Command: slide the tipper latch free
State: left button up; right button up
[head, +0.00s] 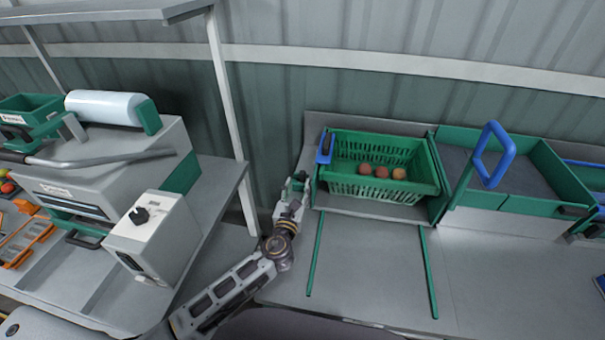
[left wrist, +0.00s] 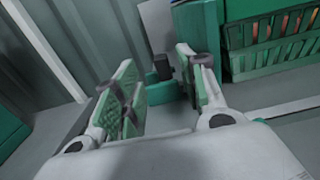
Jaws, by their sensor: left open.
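The tipper cradle holds a green slatted crate (head: 432,186) with several reddish tomatoes (head: 382,172) in it. A blue handle (head: 325,148) stands at the crate's left end. My left gripper (head: 296,184) is just left of the cradle, at its left side. In the left wrist view my gripper (left wrist: 158,72) is open, its green-padded fingers apart. A small black knob (left wrist: 161,68) on a green part, which looks like the latch, shows between and beyond the fingertips. I cannot tell whether either finger touches it. In the head view the gripper hides that spot.
Two green rails (head: 316,250) run forward on the grey bench. Right of the crate is a green tray with a blue loop handle (head: 487,160). A white machine (head: 150,235) stands on the left bench. The bench between the rails is clear.

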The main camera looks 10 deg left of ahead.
aim_at(302, 175)
pick_arm(q)
jog(key=w, duration=0.4)
jog(key=shift+b, duration=0.4)
jog(key=shift+w+b, duration=0.3)
jog(key=shift+w, duration=1.8)
grip_shut()
pick_arm(e)
jog(key=shift+s+d+f, duration=0.15)
jog(key=shift+d+f, duration=0.35)
jog(key=shift+d, duration=0.05)
jog(key=shift+s+d+f, duration=0.15)
jog(key=shift+d+f, duration=0.3)
jog(key=shift+d, duration=0.1)
